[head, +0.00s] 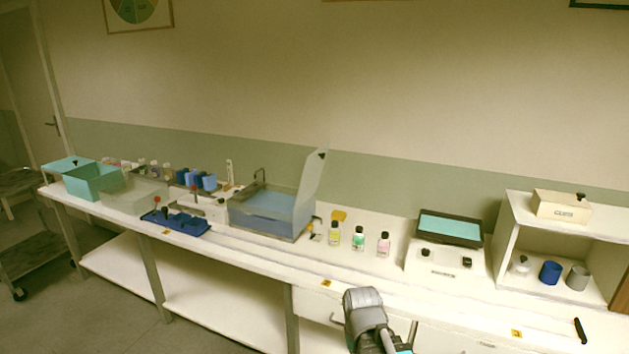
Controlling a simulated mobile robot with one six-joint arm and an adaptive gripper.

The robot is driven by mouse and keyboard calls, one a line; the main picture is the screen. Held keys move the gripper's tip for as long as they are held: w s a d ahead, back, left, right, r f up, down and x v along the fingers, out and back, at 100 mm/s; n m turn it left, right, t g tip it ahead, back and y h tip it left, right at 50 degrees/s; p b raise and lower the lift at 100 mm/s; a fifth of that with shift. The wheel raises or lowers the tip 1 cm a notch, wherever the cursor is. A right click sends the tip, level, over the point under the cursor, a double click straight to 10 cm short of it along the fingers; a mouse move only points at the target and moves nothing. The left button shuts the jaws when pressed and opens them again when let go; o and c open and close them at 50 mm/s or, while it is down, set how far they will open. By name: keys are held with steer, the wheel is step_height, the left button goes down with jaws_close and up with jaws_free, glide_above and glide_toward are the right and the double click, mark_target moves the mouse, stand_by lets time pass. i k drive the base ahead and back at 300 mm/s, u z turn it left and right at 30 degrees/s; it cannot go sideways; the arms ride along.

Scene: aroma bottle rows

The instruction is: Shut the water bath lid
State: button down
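The water bath (268,228) is a grey box with bluish water inside, standing on the long white bench left of the middle. Its pale see-through lid (313,182) stands open, raised nearly upright along the bath's right side. A small dark knob (322,155) sits near the lid's top edge. Part of my arm (365,305) shows at the bottom centre, in front of the bench and well short of the bath. My gripper itself does not show in the head view.
Yellow (334,234), green (358,240) and pink (383,244) bottles stand right of the bath. A balance-like device (445,258) and a white open shelf (507,240) stand farther right. A blue tray (176,224) lies to the left. The bench front strip is mostly clear.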

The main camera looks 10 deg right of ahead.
mark_target(313, 166)
steer(key=u, duration=0.1)
steer(key=i, duration=1)
steer(key=z, duration=0.1)
